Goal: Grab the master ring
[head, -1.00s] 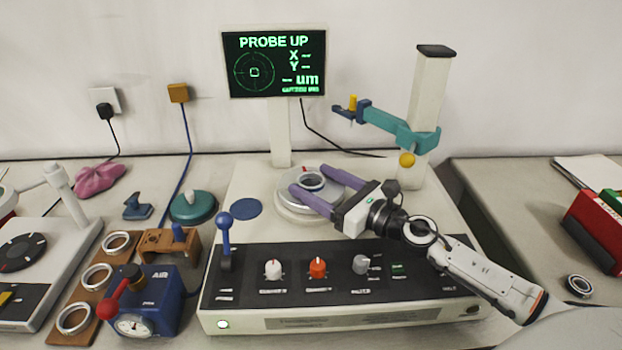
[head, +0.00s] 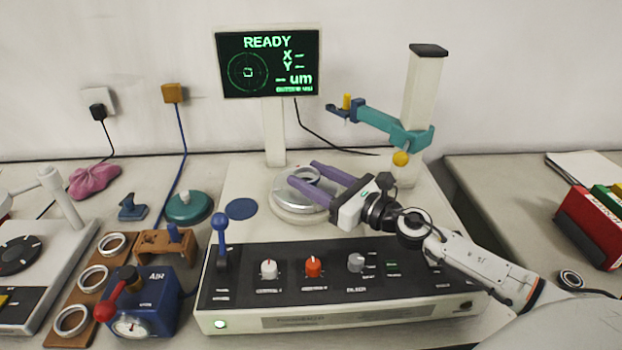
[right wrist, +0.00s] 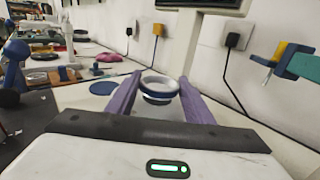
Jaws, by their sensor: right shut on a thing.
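A steel ring (head: 306,176) is at the round turntable (head: 299,212) of the gauge. My right gripper (head: 302,174) comes in from the right, its purple fingers closed on opposite sides of the ring. In the right wrist view the ring (right wrist: 159,84) sits between the fingertips, its opening facing up. I cannot tell from its look alone whether it is the master ring, nor how much gap lies under it. My left gripper is not in view.
A teal probe arm (head: 375,120) on a column stands behind right. The screen (head: 270,62) reads READY. A blue-knobbed lever (head: 220,240) stands front left. Several rings lie on a wooden rack (head: 85,285) at left. Another small ring (head: 571,279) lies on the right table.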

